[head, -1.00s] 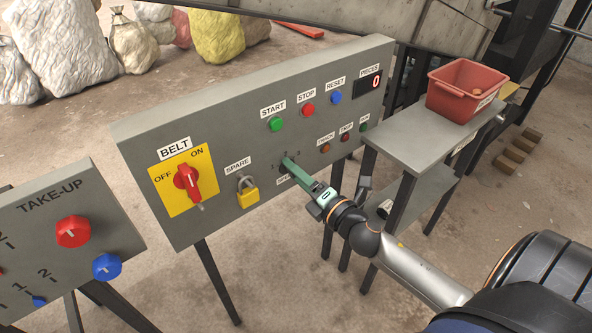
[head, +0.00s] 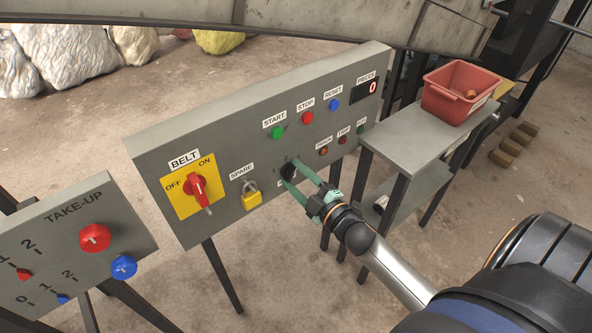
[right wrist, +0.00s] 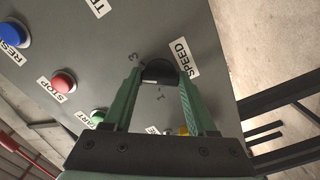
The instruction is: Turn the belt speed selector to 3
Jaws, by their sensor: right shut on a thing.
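The belt speed selector is a dark round knob (head: 288,172) on the grey control panel (head: 225,140), above a SPEED label that is partly covered in the head view. My right gripper (head: 290,173) has one finger on each side of the knob and is shut on it. In the right wrist view the dark knob (right wrist: 158,72) sits between the green fingertips (right wrist: 158,75). The SPEED label (right wrist: 180,58) is beside it, and small scale digits show around it. I cannot tell which digit the knob points to. My left gripper is not in view.
Left of the knob are a yellow padlock (head: 252,198) and the red BELT switch (head: 197,188). START (head: 277,132), STOP (head: 307,118) and RESET (head: 334,105) buttons sit above it. A red bin (head: 460,95) stands on the table at right. The TAKE-UP panel (head: 70,240) is at left.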

